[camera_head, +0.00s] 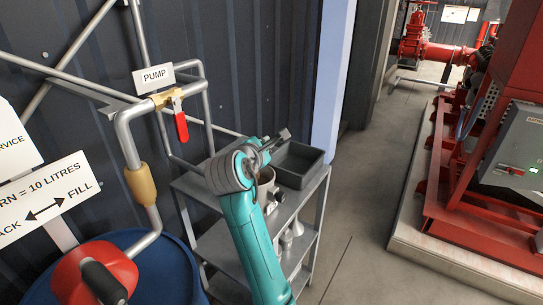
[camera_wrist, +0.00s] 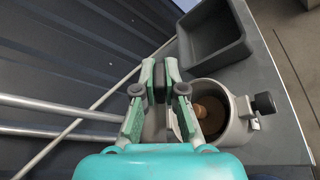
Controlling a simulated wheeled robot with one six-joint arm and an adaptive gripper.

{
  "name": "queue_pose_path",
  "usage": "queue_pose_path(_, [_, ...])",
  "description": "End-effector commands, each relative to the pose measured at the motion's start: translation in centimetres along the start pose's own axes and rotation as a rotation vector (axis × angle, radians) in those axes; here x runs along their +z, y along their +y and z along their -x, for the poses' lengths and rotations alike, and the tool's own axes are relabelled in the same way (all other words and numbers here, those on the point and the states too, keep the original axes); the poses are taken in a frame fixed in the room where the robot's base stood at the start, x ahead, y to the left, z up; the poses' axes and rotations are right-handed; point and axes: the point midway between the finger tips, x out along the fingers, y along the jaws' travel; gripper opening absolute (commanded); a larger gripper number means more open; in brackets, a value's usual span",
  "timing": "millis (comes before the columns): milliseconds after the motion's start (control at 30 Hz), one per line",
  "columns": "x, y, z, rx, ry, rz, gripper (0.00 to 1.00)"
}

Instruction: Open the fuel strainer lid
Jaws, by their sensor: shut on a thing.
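The fuel strainer (camera_wrist: 235,130) is a grey round pot on the top shelf, with a black knob (camera_wrist: 264,103) on its side. Its mouth is open to view, with a brown piece (camera_wrist: 209,112) inside. In the head view, the pot (camera_head: 266,178) is partly hidden by my arm. My gripper (camera_wrist: 160,72) is left of the mouth, its fingers closed on a small dark part (camera_wrist: 159,82), likely the lid's knob. The lid itself is not clearly made out. In the head view, my gripper (camera_head: 268,146) is above the shelf.
A dark open tray (camera_head: 299,164) sits beside the strainer; it also shows in the wrist view (camera_wrist: 244,51). The grey shelf unit (camera_head: 318,184) stands against a dark corrugated wall. Pipes with a red-handled valve (camera_head: 180,124) rise at left.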

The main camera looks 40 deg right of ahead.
Motion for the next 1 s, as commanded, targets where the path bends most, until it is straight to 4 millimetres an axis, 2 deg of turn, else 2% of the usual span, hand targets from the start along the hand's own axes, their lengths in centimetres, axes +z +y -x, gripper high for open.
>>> queue_pose_path(100, [0.0, 1.1, 0.0, -0.022, 0.0, 0.056, 0.0])
queue_pose_path(300, [-0.1, 2.0, -0.1, -0.049, 0.0, 0.119, 0.0])
queue_pose_path(867, [-0.2, 2.4, -0.1, -0.061, 0.0, 0.146, 0.0])
queue_pose_path(900, [-0.2, 2.4, -0.1, -0.061, 0.0, 0.146, 0.17])
queue_pose_path(967, [-0.3, 2.4, -0.1, -0.061, 0.0, 0.146, 0.32])
queue_pose_path(1000, [-0.2, 2.4, -0.1, -0.061, 0.0, 0.146, 0.35])
